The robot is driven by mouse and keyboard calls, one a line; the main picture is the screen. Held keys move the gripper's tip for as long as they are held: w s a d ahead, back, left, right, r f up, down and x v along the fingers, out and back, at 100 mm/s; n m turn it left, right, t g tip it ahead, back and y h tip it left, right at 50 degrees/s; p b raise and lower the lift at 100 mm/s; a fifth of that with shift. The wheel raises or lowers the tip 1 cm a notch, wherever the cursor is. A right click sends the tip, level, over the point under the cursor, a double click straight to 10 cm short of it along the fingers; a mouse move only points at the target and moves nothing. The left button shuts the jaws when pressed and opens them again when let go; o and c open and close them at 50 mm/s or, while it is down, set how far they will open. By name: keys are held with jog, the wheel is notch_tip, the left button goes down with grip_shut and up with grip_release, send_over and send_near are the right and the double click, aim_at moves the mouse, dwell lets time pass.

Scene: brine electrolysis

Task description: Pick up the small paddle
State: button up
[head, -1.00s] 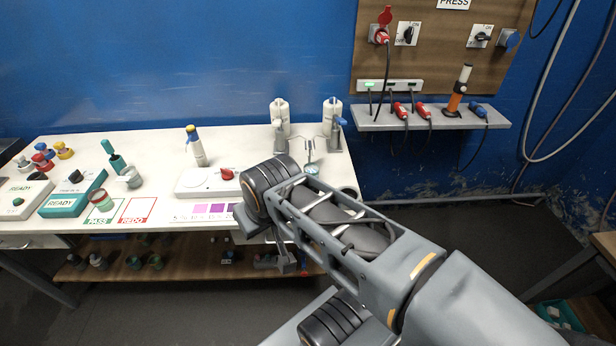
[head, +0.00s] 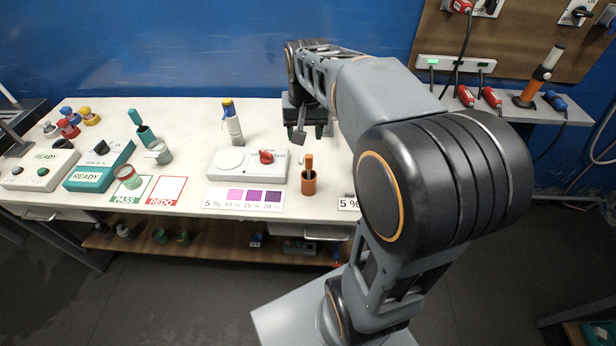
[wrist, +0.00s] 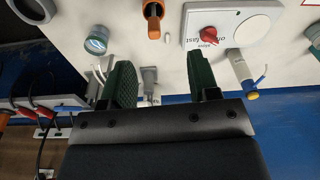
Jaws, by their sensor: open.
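An orange-brown cup (head: 309,186) stands near the front of the white table, right of the white stirrer plate. A slim brown handle (head: 309,162), probably the small paddle, sticks up out of it; its lower end is hidden inside. The cup and handle show at the top of the wrist view (wrist: 153,22). My gripper (head: 306,130) is over the table behind the cup, partly hidden by my arm. In the wrist view its green fingers (wrist: 160,72) are apart, with nothing held. The cup lies beyond the fingertips, apart from them.
A stirrer plate with a red knob (head: 248,164) and a yellow-capped bottle (head: 232,122) stand left of the cup. A small grey block (wrist: 150,75) shows between the fingers in the wrist view, seemingly behind them. A round jar (wrist: 96,40) stands nearby.

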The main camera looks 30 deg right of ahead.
aim_at(309, 155)
jog(key=shift+m+g, duration=0.6)
jog(key=shift+m, duration=0.1)
jog(key=w+d+f, duration=0.1)
jog(key=f, duration=0.2)
jog(key=w+d+f, duration=0.1)
jog(key=f, duration=0.3)
jog(key=w+d+f, duration=0.1)
jog(key=w+f, duration=0.1)
jog(key=f, duration=0.1)
jog(key=shift+d+f, duration=0.1)
jog(key=shift+f, duration=0.1)
jog(key=shift+w+d+f+p, duration=0.1)
jog(key=shift+f+p, duration=0.25)
jog(key=shift+f, duration=1.15)
jog(key=shift+w+f+p, duration=0.1)
jog(key=shift+f+p, duration=0.2)
jog(key=shift+f, duration=1.2)
jog(key=c, duration=1)
